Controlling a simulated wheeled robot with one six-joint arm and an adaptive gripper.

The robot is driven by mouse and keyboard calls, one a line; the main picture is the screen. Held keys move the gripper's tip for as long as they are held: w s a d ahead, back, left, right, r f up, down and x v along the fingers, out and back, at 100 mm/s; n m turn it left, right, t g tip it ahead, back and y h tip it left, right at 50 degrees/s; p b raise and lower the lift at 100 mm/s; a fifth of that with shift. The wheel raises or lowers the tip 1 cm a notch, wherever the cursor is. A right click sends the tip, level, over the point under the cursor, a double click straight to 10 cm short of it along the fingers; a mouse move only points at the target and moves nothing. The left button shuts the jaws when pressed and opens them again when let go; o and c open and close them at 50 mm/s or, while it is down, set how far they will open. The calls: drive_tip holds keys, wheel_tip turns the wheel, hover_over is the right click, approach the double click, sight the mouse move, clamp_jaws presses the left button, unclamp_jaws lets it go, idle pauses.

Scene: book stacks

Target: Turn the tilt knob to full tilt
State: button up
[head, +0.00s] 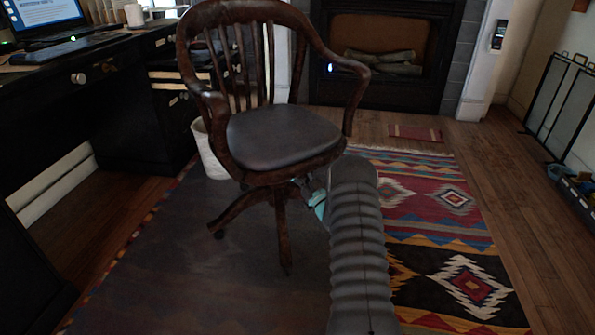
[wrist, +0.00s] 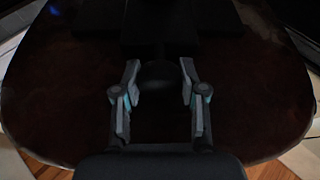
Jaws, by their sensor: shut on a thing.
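A wooden swivel armchair (head: 275,95) with a dark seat pad (head: 275,138) stands facing right of my view. My gripper (wrist: 160,72) reaches under the front of the seat. In the wrist view the seat's brown underside (wrist: 60,95) fills most of the picture. The tilt knob (wrist: 160,78), dark and round, sits between my two fingers, which are closed on its sides. In the head view my grey arm hides the knob and most of the gripper. How far the knob is turned cannot be told.
A black desk (head: 100,75) with a laptop (head: 45,20) is at left, a white bin (head: 208,150) behind the chair. A fireplace (head: 385,50) is at the back. A patterned rug (head: 455,200) lies at right, with open floor beyond it.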

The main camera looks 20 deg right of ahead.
drive_tip(key=n+y, duration=0.1)
drive_tip(key=n, duration=0.1)
drive_tip(key=n+g+y, duration=0.1)
drive_tip(key=n+y, duration=0.1)
drive_tip(key=n, duration=0.1)
drive_tip(key=shift+n, duration=0.3)
drive_tip(key=o, duration=1.1)
drive_tip(key=shift+o, duration=0.2)
drive_tip(key=shift+s, duration=0.1)
drive_tip(key=v, duration=1.2)
drive_tip(key=shift+r, duration=0.1)
